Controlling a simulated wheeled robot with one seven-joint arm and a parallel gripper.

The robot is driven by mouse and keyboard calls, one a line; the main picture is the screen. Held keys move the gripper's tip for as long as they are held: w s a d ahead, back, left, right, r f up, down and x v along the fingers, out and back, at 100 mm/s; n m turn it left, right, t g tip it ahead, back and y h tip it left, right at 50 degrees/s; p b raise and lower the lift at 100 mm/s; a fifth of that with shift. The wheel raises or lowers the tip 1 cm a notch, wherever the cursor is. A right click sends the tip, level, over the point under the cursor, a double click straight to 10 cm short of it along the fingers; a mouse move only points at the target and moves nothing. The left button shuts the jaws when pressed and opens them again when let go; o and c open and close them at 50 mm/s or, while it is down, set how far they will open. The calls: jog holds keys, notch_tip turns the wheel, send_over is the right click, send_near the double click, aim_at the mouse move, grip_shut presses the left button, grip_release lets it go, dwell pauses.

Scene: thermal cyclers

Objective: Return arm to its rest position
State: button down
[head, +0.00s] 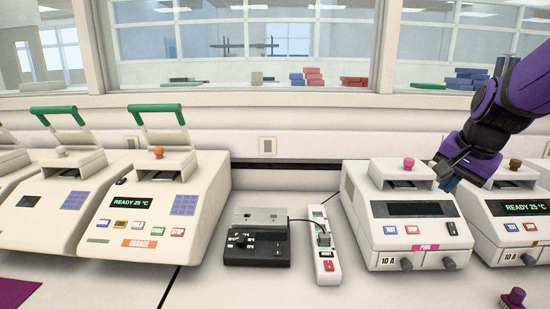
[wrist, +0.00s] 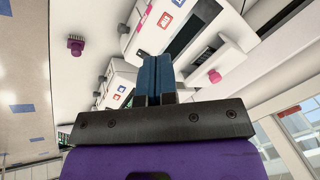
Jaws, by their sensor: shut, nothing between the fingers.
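My gripper (head: 447,178) is at the right in the head view, at the end of my purple and black arm. It is just right of the pink-knobbed thermal cycler (head: 420,228), near its top. In the wrist view my gripper (wrist: 157,58) shows its two blue fingers pressed together with nothing between them. The pink knob (wrist: 215,76) is to the right of the fingers there, apart from them. Whether the fingers touch any machine cannot be told.
Another cycler (head: 519,232) with a brown knob stands at the far right. The orange-labelled cycler (head: 157,217) has its green-handled lid raised. A black device (head: 257,246) and a white power strip (head: 324,247) lie between.

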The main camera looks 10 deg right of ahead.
jog(key=s+a+r+n, duration=0.4)
jog(key=s+a+n, duration=0.7)
jog(key=a, duration=0.3)
jog(key=shift+s+a+n+t, duration=0.15)
jog(key=shift+s+n+t, duration=0.15)
jog(key=shift+n, duration=0.2)
